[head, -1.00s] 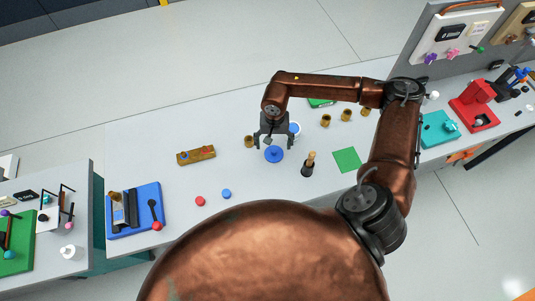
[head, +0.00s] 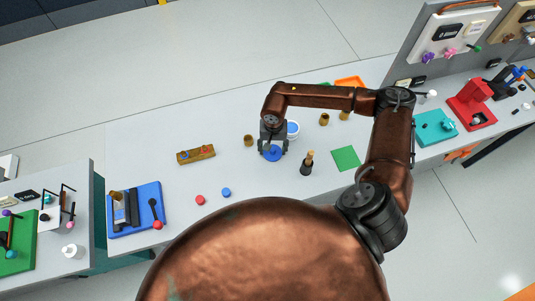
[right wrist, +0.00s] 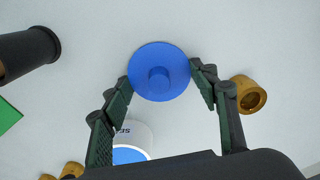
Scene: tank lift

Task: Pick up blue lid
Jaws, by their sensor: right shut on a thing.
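The blue lid (head: 272,153) is a round disc with a raised knob; it lies on or just above the light table. It also shows at the top centre of the right wrist view (right wrist: 159,72). My right gripper (head: 272,148) is over the lid, and its fingers (right wrist: 160,80) are shut on the lid's opposite sides. A white container with blue inside (head: 293,128) stands just behind the gripper, and in the right wrist view (right wrist: 131,142) it is partly hidden below the lid. My left gripper is not in view.
A brass cup (head: 249,140) stands left of the gripper. A black and wooden tool (head: 307,163) and a green square (head: 346,159) are to the right. Red (head: 200,200) and blue (head: 226,193) caps lie nearer. The table's left middle is mostly clear.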

